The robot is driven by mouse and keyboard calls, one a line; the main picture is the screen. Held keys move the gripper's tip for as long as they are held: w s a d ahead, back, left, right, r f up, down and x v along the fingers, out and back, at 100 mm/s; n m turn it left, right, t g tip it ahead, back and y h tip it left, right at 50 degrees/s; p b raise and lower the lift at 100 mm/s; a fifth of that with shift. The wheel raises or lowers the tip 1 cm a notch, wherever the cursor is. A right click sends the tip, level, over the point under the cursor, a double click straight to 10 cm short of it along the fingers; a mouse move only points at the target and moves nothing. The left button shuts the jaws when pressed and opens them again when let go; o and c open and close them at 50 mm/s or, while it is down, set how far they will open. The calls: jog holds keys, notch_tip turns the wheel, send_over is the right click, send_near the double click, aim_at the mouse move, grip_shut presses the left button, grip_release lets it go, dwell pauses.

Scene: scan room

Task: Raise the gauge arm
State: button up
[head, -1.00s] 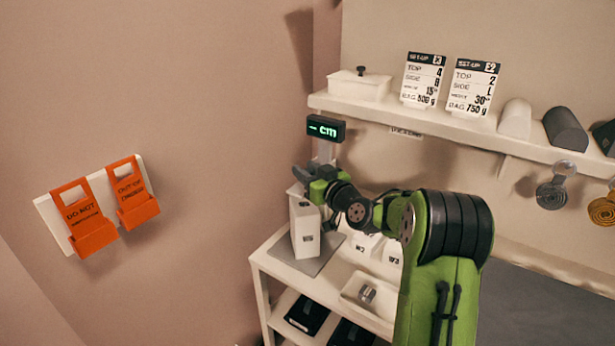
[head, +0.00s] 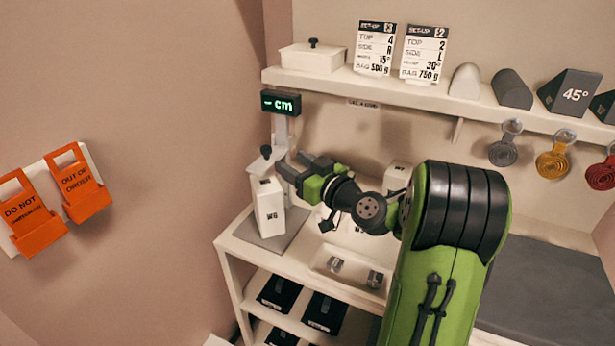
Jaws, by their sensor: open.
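The gauge stands at the back left of the white shelf unit. Its display (head: 281,102) reads "- cm" in green on a pale post (head: 281,132). A pale part with a black knob (head: 266,152), which looks like the gauge arm (head: 259,166), sits low at the post, just above a white block marked W6 (head: 269,212). The block stands upright on a grey plate (head: 272,240). My gripper (head: 293,164) is open, its dark fingers pointing left, close to the post and right of the knob. I cannot tell whether they touch anything.
Above is a wall shelf (head: 420,98) with a lidded box (head: 313,57), two set-up cards (head: 399,50) and wedges. Coiled straps (head: 503,152) hang below. A tray with metal pieces (head: 345,276) lies right of the plate. Orange signs (head: 84,192) hang on the left wall.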

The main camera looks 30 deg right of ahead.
jog(key=s, duration=0.2)
jog(key=s+d, duration=0.1)
jog(key=s, duration=0.1)
jog(key=shift+s, duration=0.3)
jog(key=s+a+f+n+g+y, duration=0.1)
jog(key=s+a+f+n+g, duration=0.2)
jog(key=a, duration=0.6)
jog(key=s+a+f+g, duration=0.3)
jog(key=s+a+g, duration=0.2)
jog(key=a, duration=0.3)
jog(key=s+d+f+m+g+h, duration=0.15)
jog(key=s+m+g+h, duration=0.3)
jog(key=s, duration=1.25)
notch_tip(320, 180, up, 16)
jog(key=p, duration=1.5)
jog(key=shift+d+m, duration=0.3)
jog(key=shift+m, duration=0.05)
